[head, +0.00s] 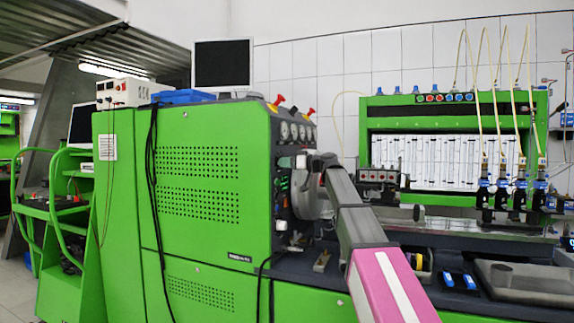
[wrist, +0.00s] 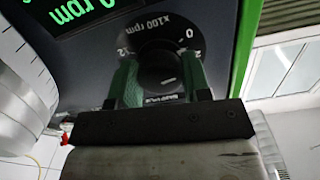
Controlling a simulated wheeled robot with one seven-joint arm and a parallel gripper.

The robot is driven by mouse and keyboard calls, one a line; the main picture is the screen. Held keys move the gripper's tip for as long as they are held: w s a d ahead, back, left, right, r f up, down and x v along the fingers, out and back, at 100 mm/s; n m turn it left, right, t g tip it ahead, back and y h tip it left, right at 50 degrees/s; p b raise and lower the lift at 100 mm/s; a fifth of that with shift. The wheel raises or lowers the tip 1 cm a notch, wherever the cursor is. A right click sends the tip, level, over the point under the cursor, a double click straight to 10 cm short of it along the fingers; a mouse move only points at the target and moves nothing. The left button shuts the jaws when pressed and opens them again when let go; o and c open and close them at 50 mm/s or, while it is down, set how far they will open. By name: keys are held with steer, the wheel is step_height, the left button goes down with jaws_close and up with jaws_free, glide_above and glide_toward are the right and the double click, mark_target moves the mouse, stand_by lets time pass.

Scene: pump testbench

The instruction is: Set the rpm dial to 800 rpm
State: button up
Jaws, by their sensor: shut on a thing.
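The rpm dial (wrist: 157,68) is a round black knob on a dark panel in the wrist view. Its scale plate reads "x100 rpm", with a 0 and a 12 visible, and appears upside down. A short white pointer mark shows on the knob. My gripper (wrist: 160,76) has its green fingers on either side of the knob and is shut on it. A green-lit display (wrist: 85,12) next to the dial shows digits ending in "0 rpm", partly cut off. In the head view, my gripper (head: 318,163) is at the bench's panel and the arm hides the dial.
A silver graduated drum (wrist: 22,75) stands close beside the gripper in the wrist view. The green bench cabinet (head: 200,235) fills the left of the head view. Gauges (head: 294,130) and red knobs sit above the panel. A green rack (head: 450,112) with injectors stands at right.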

steer(key=m, duration=1)
steer(key=shift+m, duration=0.4)
steer(key=m, duration=0.3)
steer(key=shift+r+m, duration=0.1)
steer(key=shift+m, duration=0.2)
steer(key=m, duration=0.3)
steer(key=shift+m, duration=0.3)
steer(key=m, duration=0.3)
steer(key=shift+m+g, duration=0.3)
steer(key=m, duration=0.6)
steer(key=shift+m, duration=0.3)
steer(key=o, duration=0.9)
